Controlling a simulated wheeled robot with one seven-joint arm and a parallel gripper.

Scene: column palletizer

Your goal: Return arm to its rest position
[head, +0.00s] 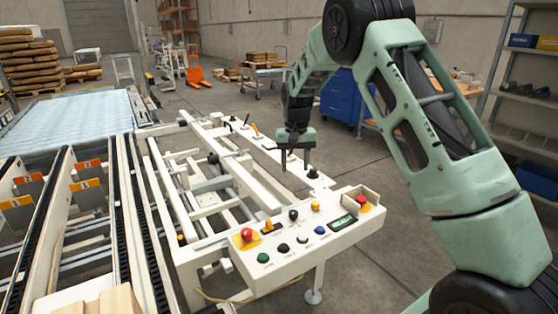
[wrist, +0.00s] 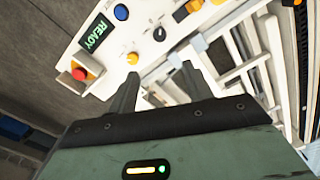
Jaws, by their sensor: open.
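My gripper (head: 295,160) hangs fingers-down at the far side of the control panel (head: 315,248), above the machine's white frame. It is open and empty. In the wrist view its two dark fingers (wrist: 155,88) stand apart, with the panel beyond them. My arm is raised and bent, reaching in from the right of the head view. The panel carries a red button on a yellow base (head: 247,235), another red button (head: 361,201), several coloured buttons and a small display (head: 342,223). In the wrist view the display (wrist: 97,33) reads READY.
A roller conveyor (head: 70,112) and orange-tagged rails lie at the left. A blue drawer cabinet (head: 342,95) and a metal shelf (head: 525,85) stand behind and to the right of my arm. Stacked pallets (head: 28,60) are at the back left. Open floor (head: 385,250) lies between panel and arm.

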